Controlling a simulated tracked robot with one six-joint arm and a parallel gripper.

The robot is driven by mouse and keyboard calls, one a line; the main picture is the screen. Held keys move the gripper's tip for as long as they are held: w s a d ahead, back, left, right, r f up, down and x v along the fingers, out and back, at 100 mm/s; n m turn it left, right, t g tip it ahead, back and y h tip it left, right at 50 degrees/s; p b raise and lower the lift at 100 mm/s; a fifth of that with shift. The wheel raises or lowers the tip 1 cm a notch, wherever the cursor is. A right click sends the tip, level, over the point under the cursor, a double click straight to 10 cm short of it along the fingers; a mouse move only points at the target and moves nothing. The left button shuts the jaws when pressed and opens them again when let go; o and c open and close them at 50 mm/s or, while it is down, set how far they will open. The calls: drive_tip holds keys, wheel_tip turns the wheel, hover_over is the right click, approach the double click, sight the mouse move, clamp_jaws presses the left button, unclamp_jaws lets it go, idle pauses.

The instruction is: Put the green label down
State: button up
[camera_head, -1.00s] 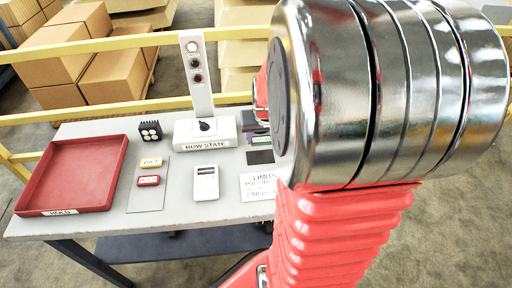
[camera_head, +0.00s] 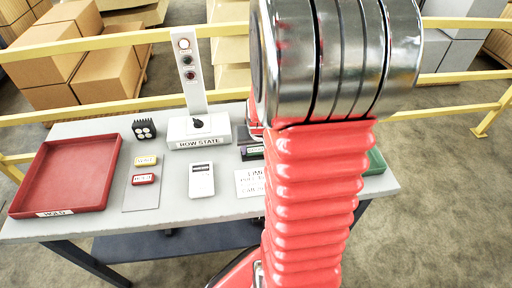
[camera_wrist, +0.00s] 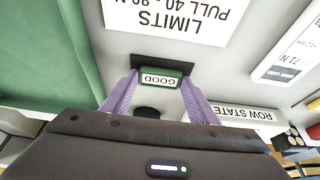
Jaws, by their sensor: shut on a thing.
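The green label (camera_wrist: 160,79), marked GOOD, sits between the two purple fingers of my gripper (camera_wrist: 159,84) in the wrist view. My gripper is shut on it, one finger at each end. A black pad (camera_wrist: 150,60) lies on the table right by the label; I cannot tell whether the label touches it. In the head view my arm hides most of the gripper and label.
The grey table (camera_head: 100,132) holds a red HOLD tray (camera_head: 98,193), yellow (camera_head: 146,160) and red (camera_head: 144,179) labels, a white meter (camera_head: 201,180), the ROW STATE box (camera_head: 199,132) and a LIMITS card (camera_wrist: 180,18). A green tray (camera_head: 375,162) is at right.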

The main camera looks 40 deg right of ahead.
drive_tip(key=shift+f, duration=0.1)
drive_tip(key=o, duration=1.1)
drive_tip(key=v, duration=1.2)
idle(0.4)
drive_tip(key=s+a+r+n, duration=0.2)
drive_tip(key=a+r, duration=0.1)
drive_tip(key=a, duration=0.5)
drive_tip(key=s+a+r+n+t+y, duration=0.1)
drive_tip(key=a+r+n, duration=0.1)
drive_tip(key=a, duration=0.6)
drive_tip(key=s+a+r+n+t+y, duration=0.1)
drive_tip(key=a+r, duration=0.3)
drive_tip(key=a, duration=0.4)
drive_tip(key=shift+s+a+r+n, duration=0.15)
drive_tip(key=shift+s+a+n, duration=0.05)
drive_tip(key=shift+s+n, duration=0.65)
